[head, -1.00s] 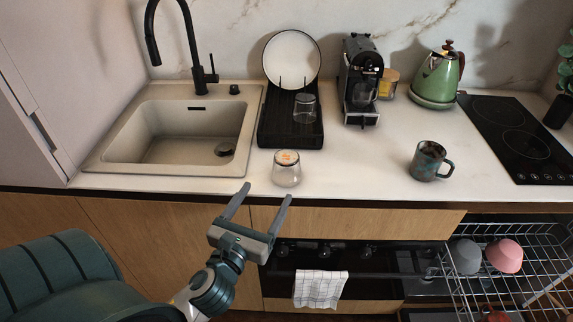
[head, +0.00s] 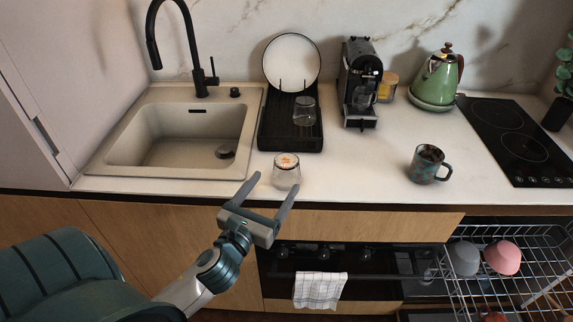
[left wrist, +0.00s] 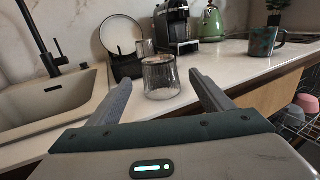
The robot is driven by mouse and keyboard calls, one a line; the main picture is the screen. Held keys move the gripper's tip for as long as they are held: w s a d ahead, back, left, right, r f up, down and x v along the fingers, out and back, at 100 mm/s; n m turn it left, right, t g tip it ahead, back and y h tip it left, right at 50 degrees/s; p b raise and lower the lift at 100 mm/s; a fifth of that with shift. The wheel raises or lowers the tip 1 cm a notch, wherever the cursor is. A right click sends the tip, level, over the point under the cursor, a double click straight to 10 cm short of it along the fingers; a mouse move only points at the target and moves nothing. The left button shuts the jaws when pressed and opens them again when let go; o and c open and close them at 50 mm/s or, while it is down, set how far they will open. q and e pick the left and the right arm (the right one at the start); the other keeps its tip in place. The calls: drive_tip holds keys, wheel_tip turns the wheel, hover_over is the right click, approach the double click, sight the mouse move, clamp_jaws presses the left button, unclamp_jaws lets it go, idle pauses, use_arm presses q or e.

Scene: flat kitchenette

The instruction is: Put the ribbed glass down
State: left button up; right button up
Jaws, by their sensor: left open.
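A clear glass (head: 286,175) stands upright on the counter near its front edge, right of the sink. Its top looks orange-brown in the head view. It also shows in the left wrist view (left wrist: 160,78), between and beyond the fingers, with faint vertical lines. A second clear glass (head: 304,111) is on the black drying rack (head: 275,133); I cannot tell for sure which is the ribbed one. My left gripper (head: 271,181) is open and empty, in front of the counter glass and apart from it. My right gripper is not in view.
A dark teal-brown mug (head: 427,165) stands to the right on the counter (head: 350,175). A coffee machine (head: 361,82), green kettle (head: 437,80) and black hob (head: 510,135) are behind. The sink (head: 165,160) lies left. A dish rack (head: 520,285) is pulled out below right.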

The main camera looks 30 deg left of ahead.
sight(293, 155)
use_arm(q)
drive_tip(key=w, duration=0.2)
drive_tip(key=w+p, duration=0.1)
drive_tip(key=w, duration=0.2)
drive_tip(key=w+a, duration=0.1)
drive_tip(key=w, duration=0.1)
drive_tip(key=shift+w+p, duration=0.15)
drive_tip(key=shift+p, duration=0.15)
drive_tip(key=shift+w+a+r+p, duration=0.2)
drive_tip(key=shift+w+p, duration=0.25)
drive_tip(key=shift+w, duration=0.2)
drive_tip(key=w, duration=0.2)
drive_tip(key=w+p, duration=0.1)
drive_tip(key=shift+a, duration=0.25)
drive_tip(key=shift+w, duration=0.4)
drive_tip(key=c, duration=1.4)
drive_tip(key=shift+r, duration=0.1)
